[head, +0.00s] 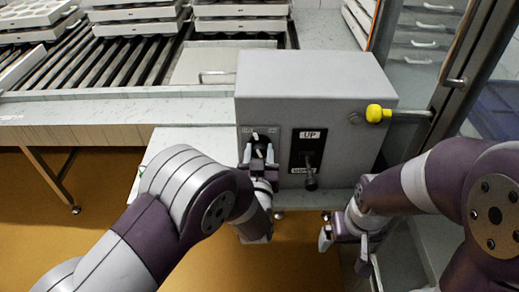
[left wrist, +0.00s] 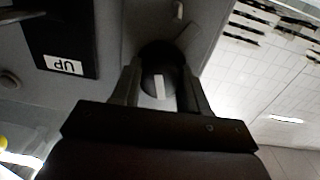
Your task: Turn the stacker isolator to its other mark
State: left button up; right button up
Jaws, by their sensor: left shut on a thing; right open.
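In the left wrist view the stripe runs nearly up and down the picture. A short white mark (left wrist: 180,10) shows on the plate beyond the knob. My left gripper (head: 259,163) is shut on the knob, one finger on each side; it also shows in the left wrist view (left wrist: 158,95). In the head view the fingers partly hide the knob. My right gripper (head: 345,232) is open and empty, below and right of the box.
A black lever (head: 310,182) on an UP-labelled plate (head: 308,150) is just right of the isolator. A yellow knob (head: 375,113) sticks out at the box's right. A roller conveyor (head: 110,65) with white mould trays (head: 135,28) lies behind left. A glass-doored cabinet stands right.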

pick_arm(q)
jog(key=m+p, duration=0.1)
jog(key=m, duration=0.2)
jog(key=r+m+p, duration=0.1)
jog(key=m+p, duration=0.1)
jog(key=m, duration=0.1)
jog(key=shift+w+d, duration=0.1)
jog(key=m+p, duration=0.2)
jog(key=m, duration=0.2)
jog(key=shift+f+y, duration=0.1)
jog(key=shift+y, duration=0.2)
jog(key=shift+m+p, duration=0.5)
jog(key=shift+m, duration=0.6)
jog(key=o, duration=1)
jog(key=shift+o, duration=0.2)
jog(key=shift+f, duration=0.25)
jog(key=shift+f, duration=0.1)
